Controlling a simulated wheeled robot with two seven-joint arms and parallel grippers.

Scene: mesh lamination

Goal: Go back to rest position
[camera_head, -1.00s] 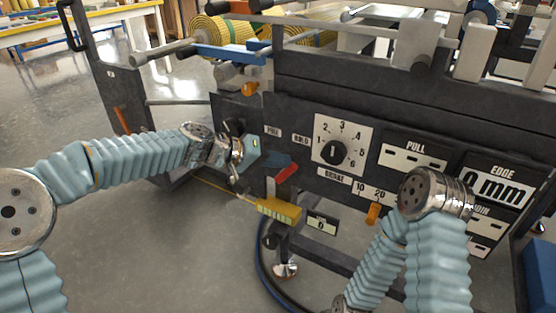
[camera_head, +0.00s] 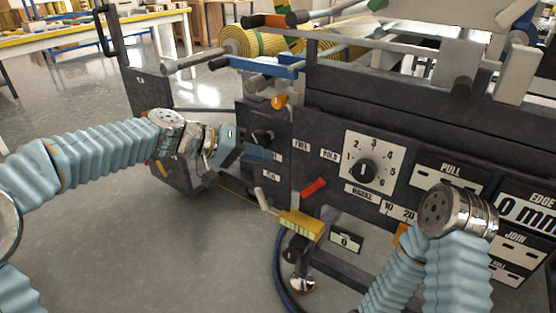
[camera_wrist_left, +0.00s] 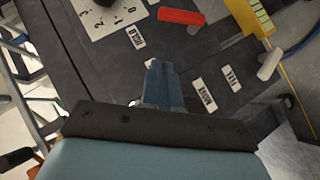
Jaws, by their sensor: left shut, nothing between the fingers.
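My left gripper (camera_head: 262,155) is in front of the dark machine's panel in the head view, left of the red handle (camera_head: 313,187) and apart from it. In the left wrist view its blue fingers (camera_wrist_left: 161,82) are together with nothing between them. The red handle also shows in that view (camera_wrist_left: 181,16), beyond the fingertips. My right arm comes in at the lower right of the head view, bent at a metal joint. My right gripper is out of the picture.
The machine panel (camera_head: 335,140) carries a numbered dial (camera_head: 368,170), label plates and a yellow block (camera_head: 301,224) with a pale lever (camera_head: 262,199). A yellow roll (camera_head: 262,40) lies behind. The floor (camera_head: 150,250) at lower left is clear.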

